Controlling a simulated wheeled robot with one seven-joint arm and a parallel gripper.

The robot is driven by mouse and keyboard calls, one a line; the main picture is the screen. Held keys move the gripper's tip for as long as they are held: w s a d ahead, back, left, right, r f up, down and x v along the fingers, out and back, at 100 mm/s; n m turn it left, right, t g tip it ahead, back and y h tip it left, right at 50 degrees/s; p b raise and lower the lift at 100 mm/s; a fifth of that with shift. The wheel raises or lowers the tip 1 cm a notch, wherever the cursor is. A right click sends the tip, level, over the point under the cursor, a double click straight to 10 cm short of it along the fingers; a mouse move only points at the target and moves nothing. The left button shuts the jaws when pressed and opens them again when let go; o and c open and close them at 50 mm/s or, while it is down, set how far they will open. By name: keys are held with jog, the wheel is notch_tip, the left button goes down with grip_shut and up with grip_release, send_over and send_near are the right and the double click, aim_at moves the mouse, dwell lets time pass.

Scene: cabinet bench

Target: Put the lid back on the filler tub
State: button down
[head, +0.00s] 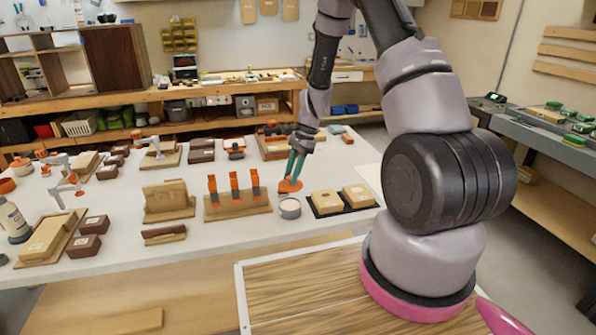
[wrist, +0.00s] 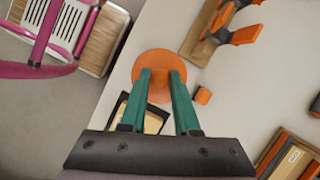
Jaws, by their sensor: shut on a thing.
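My gripper (head: 294,172) has green fingers, which are shut on the orange round lid (head: 287,187). In the wrist view, my fingertips (wrist: 160,75) meet on the orange lid (wrist: 150,60), whose disc spreads out beyond them. The filler tub (head: 290,208) is a small grey cylinder with a pale top, standing on the white table. In the head view the lid appears just above and slightly behind the tub, apart from it. The tub cannot be made out in the wrist view; the lid and fingers may hide it.
A wooden stand with orange clamps (head: 232,190) is close left of the tub. A black tray with wooden blocks (head: 343,200) is close on its right. More wooden blocks and dark boxes (head: 90,235) fill the table's left. Bare white table lies in front of the tub.

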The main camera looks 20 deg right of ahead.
jog(key=shift+a+f+m, duration=0.15)
jog(key=shift+f+m, duration=0.15)
jog(key=shift+m, duration=0.5)
jog(key=shift+f, duration=3.05)
jog(key=shift+f, duration=0.15)
jog(key=shift+c, duration=0.4)
grip_release()
jog(key=shift+r, duration=3.5)
